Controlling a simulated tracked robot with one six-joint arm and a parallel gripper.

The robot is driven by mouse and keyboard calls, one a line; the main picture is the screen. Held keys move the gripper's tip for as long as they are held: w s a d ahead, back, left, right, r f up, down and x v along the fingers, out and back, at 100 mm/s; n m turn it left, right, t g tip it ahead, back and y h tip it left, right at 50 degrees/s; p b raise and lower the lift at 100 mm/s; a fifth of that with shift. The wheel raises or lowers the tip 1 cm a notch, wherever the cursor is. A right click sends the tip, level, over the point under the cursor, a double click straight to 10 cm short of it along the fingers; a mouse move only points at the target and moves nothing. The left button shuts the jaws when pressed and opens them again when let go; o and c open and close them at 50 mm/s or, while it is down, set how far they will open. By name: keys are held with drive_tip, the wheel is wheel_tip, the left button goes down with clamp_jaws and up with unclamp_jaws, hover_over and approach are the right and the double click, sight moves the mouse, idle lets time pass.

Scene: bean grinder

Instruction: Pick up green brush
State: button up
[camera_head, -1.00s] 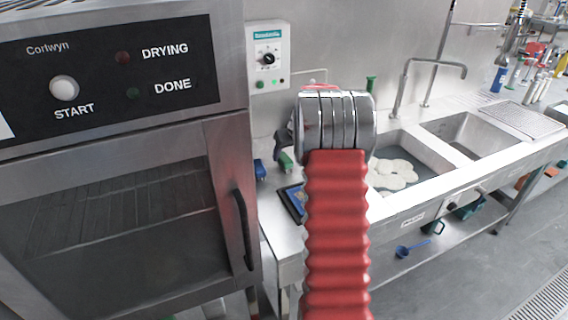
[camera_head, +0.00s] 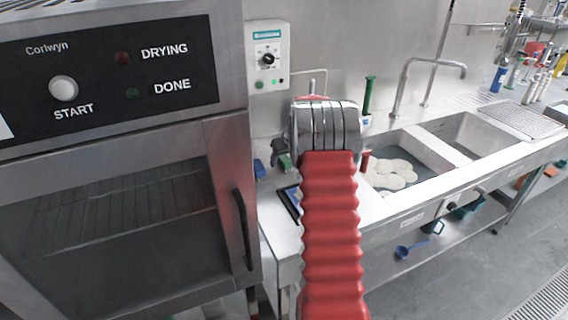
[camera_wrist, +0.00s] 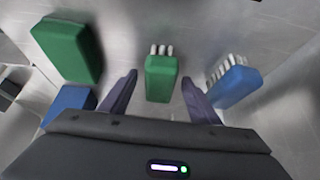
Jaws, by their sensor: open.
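In the wrist view a green brush (camera_wrist: 161,80) with pale bristles at its far end lies between the two dark fingers of my gripper (camera_wrist: 159,78). The fingers are apart, one on each side of it, with a gap visible on both sides. A blue brush (camera_wrist: 236,85) with pale bristles lies to the right of the right finger. In the head view my gripper (camera_head: 281,150) shows only in part at the left of my wrist, over the counter beside the oven. The green brush cannot be made out clearly there.
A larger green block (camera_wrist: 68,50) and a blue one (camera_wrist: 68,104) lie left of the fingers. A tablet-like item (camera_head: 291,200) lies on the counter. The oven (camera_head: 120,220) stands close on the left. The sink (camera_head: 425,170) holds pale plates.

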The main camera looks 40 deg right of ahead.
sight(283, 157)
drive_tip(key=shift+c, duration=0.2)
drive_tip(key=c, duration=1.2)
drive_tip(key=shift+o, duration=0.2)
drive_tip(key=shift+r, duration=0.1)
wheel_tip(283, 157, up, 10)
drive_tip(key=shift+f, duration=0.1)
idle(0.4)
